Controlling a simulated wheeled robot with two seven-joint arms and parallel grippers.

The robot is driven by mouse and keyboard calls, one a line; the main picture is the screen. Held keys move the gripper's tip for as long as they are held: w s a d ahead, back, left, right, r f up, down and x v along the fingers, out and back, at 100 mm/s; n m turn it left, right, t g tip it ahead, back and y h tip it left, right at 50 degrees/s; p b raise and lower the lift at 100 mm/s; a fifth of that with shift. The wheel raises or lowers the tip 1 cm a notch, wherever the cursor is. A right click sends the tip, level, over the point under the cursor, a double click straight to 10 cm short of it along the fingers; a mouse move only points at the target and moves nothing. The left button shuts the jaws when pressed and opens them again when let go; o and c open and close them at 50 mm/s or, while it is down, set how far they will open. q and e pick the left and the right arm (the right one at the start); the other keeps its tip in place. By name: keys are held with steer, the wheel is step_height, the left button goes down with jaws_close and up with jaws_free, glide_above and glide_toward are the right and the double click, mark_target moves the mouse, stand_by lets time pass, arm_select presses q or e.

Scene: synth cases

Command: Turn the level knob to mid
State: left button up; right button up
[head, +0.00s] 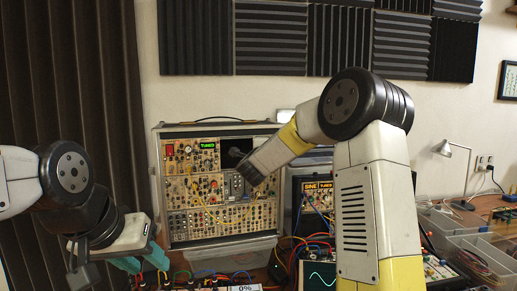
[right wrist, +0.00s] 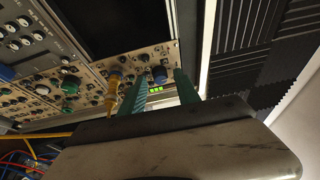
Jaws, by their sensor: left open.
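A modular synth case (head: 215,130) stands open against the wall, its panels full of small knobs and patch cables. I cannot read which knob is labelled level. In the head view my right arm hides its own fingers and part of the case. My left gripper (head: 142,262) is open and empty, low at the left, in front of the case.
A yellow plug (right wrist: 111,92) stands out left of the right fingers. A dark screen (right wrist: 115,25) lies above them. A smaller unit with a SINE display (head: 318,186) stands right of the case. Cables and a 0% readout (head: 242,288) are in front.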

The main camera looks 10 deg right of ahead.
steer(key=shift+s, duration=0.1)
steer(key=v, duration=0.7)
steer(key=shift+s, duration=0.3)
steer(key=shift+a, duration=0.1)
steer(key=shift+r, duration=0.1)
steer(key=s+a+n+g+y, duration=0.2)
steer(key=s+n+y, duration=0.2)
steer(key=s+n, duration=0.35)
steer(key=s+a+n+g+y, duration=0.25)
steer(key=s+n+y, duration=0.25)
steer(key=s+n, duration=0.25)
steer(key=s+d+f+n+g, duration=0.2)
steer(key=s+f, duration=0.1)
steer(key=s, duration=0.4)
steer(key=s+d+f+n+g+h, duration=0.1)
steer(key=s+f, duration=0.3)
steer(key=s, duration=0.4)
steer(key=s+d+f+n+g, duration=0.3)
steer(key=s+n+g, duration=0.1)
steer(key=s, duration=0.3)
steer(key=shift+s+f, duration=0.3)
steer(key=shift+f, duration=0.05)
steer(key=shift+d, duration=0.1)
